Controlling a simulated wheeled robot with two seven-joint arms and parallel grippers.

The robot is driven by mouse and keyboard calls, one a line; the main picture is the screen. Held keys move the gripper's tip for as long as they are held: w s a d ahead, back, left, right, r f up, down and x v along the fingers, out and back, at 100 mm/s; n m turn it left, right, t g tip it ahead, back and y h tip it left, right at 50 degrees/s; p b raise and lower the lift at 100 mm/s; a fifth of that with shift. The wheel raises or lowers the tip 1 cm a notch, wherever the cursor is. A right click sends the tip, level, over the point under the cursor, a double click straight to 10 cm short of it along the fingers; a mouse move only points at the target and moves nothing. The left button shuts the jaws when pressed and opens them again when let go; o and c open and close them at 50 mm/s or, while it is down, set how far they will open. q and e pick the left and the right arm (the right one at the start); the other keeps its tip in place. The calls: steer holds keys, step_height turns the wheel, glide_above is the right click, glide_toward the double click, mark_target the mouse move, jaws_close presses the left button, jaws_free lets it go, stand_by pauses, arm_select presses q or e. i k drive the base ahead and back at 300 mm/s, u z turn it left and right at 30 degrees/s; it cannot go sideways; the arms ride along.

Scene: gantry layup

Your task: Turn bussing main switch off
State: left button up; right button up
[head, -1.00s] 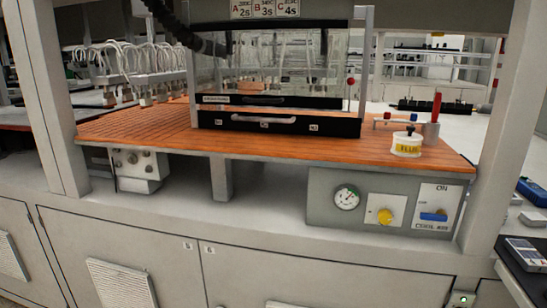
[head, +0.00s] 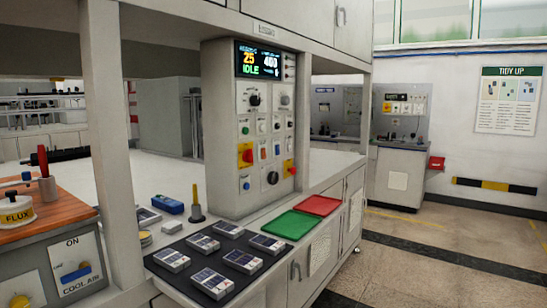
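A grey control panel (head: 262,130) stands upright on the bench in the middle of the head view. Its screen (head: 263,62) is lit and shows IDLE, 25 and what looks like 400. A red switch on a yellow plate (head: 245,154) sits on the left of its front. Another red and yellow switch (head: 290,168) sits at the lower right. Several black knobs and small buttons fill the rest of the front. The labels are too small to read, so I cannot tell which one is the bussing main switch or how it is set. Neither gripper is in view.
A dark mat (head: 205,283) with several small devices lies in front of the panel. A green tray (head: 290,224) and a red tray (head: 318,205) lie to its right. A cool air box (head: 75,264) is at lower left. Open floor (head: 455,230) lies at right.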

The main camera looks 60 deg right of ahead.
mark_target(248, 155)
steer(key=z, duration=1.3)
steer(key=i, duration=0.6)
steer(key=z, duration=0.1)
